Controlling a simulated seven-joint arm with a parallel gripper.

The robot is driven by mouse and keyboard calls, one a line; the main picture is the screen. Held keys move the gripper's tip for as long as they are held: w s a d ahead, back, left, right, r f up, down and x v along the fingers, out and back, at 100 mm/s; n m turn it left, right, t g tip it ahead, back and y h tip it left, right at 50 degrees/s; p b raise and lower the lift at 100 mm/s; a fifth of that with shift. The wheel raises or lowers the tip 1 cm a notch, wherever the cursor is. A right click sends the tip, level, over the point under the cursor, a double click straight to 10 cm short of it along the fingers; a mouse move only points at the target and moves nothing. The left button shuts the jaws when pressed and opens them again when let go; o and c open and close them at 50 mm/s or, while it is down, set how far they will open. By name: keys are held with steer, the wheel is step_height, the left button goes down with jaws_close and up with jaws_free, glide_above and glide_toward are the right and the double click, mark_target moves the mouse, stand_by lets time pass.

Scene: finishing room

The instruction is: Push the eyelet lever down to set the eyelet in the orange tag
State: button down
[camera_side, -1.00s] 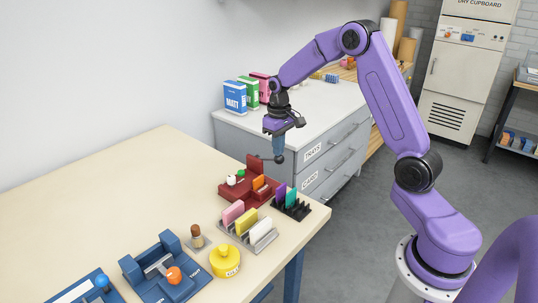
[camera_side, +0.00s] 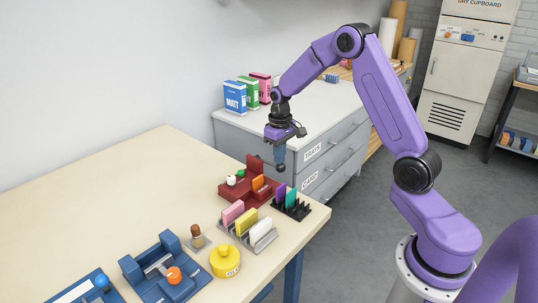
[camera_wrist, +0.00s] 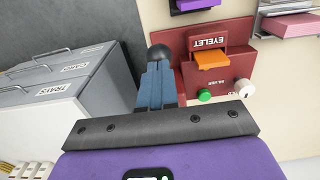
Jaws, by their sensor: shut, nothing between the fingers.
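The red eyelet press (camera_side: 233,191) stands at the table's far right edge; it also shows in the wrist view (camera_wrist: 190,78) with the upside-down word EYELET. The orange tag (camera_side: 258,183) sits in the press, and its flat face shows in the wrist view (camera_wrist: 212,60). The lever's dark ball knob (camera_side: 281,168) sticks out to the right of the press, past the table edge, and is seen close up in the wrist view (camera_wrist: 159,51). My gripper (camera_side: 280,159) is shut and empty, its blue fingertips right above the knob and seemingly touching it. Most of the lever rod is hidden.
A black rack (camera_side: 301,213) with purple and teal cards stands close in front of the press. A grey rack (camera_side: 262,246) holds pink, yellow and white tags. A yellow pot (camera_side: 226,262) and blue tool (camera_side: 145,283) are nearer. A grey drawer cabinet (camera_side: 230,132) stands behind.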

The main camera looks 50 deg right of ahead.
steer(key=shift+f, duration=0.1)
steer(key=shift+f, duration=1.3)
step_height(320, 180, up, 9)
steer(key=shift+w+r, duration=0.2)
steer(key=shift+w, duration=0.15)
stand_by(1.0)
step_height(320, 180, up, 4)
stand_by(0.7)
